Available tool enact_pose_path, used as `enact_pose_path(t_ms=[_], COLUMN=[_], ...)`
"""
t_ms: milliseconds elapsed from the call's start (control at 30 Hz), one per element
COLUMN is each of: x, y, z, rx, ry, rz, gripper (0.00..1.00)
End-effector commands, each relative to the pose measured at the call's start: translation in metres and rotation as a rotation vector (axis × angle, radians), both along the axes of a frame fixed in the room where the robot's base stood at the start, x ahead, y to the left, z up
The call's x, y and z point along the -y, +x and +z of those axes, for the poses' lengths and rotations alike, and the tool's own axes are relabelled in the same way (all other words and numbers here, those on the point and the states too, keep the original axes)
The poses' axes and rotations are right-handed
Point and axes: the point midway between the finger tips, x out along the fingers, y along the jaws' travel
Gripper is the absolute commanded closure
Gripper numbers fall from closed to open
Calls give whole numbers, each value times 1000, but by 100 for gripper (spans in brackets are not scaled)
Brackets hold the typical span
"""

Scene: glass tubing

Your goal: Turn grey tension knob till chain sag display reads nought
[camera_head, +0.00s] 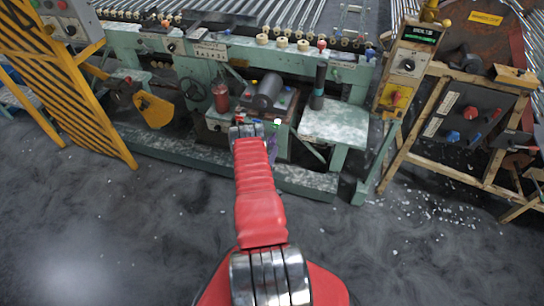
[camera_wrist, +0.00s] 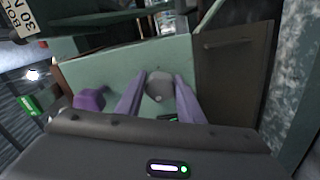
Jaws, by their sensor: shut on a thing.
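The grey knob (camera_wrist: 159,87) sits on a pale green panel (camera_wrist: 120,68) in the wrist view. My gripper (camera_wrist: 161,76) has its two purple fingers on either side of the knob and is shut on it. A small dark display with green marks (camera_wrist: 172,118) shows just below the knob, partly hidden by my right finger and wrist housing; I cannot read it. In the head view my red arm reaches to the green machine (camera_head: 210,52), and its end hides the knob.
A purple knob (camera_wrist: 90,99) is on the same panel, left of my fingers. A dark cabinet door (camera_wrist: 235,75) stands at the right. In the head view a yellow post (camera_head: 395,85) with a green-lit display (camera_head: 418,34) stands right. The grey floor (camera_head: 110,230) is open in front.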

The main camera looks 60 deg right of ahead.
Motion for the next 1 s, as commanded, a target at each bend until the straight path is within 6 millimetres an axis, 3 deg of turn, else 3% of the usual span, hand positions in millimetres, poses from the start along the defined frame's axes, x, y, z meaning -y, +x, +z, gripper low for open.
enact_pose_path(t_ms=[300,800,833,1000], x=[0,0,0,0], y=[2,3,3,2], z=[-1,-2,-2,-1], rx=[-147,-173,-173,-173], ry=[-19,-21,-21,-23], rz=[6,8,8,6], gripper=[88,88,65,53])
